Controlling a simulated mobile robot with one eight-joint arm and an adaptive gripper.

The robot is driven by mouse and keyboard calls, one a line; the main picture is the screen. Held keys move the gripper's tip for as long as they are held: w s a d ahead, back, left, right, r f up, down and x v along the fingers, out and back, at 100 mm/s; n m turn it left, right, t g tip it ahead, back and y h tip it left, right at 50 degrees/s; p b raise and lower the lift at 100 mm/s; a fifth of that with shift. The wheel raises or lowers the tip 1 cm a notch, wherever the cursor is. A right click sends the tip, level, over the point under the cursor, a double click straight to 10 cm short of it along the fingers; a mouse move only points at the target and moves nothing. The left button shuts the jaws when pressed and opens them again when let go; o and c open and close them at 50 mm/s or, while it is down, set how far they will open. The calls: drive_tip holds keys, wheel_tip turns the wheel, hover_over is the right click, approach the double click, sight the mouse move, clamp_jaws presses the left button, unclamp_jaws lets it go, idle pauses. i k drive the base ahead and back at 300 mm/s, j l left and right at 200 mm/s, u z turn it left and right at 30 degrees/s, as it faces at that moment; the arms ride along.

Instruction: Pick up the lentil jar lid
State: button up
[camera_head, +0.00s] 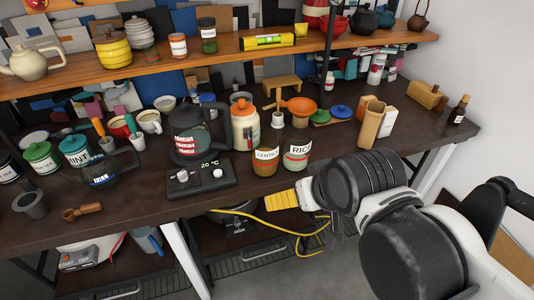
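The lentil jar (265,162) stands near the front edge of the dark worktop, just left of the rice jar (297,155). I cannot make out a lid on it. I cannot tell which is the lentil jar's lid. My gripper (281,200) shows only as a yellow ribbed fingertip beyond my arm, in front of and below the worktop edge, apart from the jars. Its other finger is hidden, and I see nothing held.
A black kettle (190,132) on its base (200,181) stands left of the jars. An orange-topped jar (245,126) is behind the lentil jar. A wooden holder (371,124) stands right of the lids. A wooden shelf (230,49) overhangs the back. The front-right worktop is fairly clear.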

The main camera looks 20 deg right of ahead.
sight(322, 116)
drive_tip(key=i+l+z, duration=0.15)
drive_tip(key=i+z, duration=0.9)
drive_tip(key=i, duration=0.1)
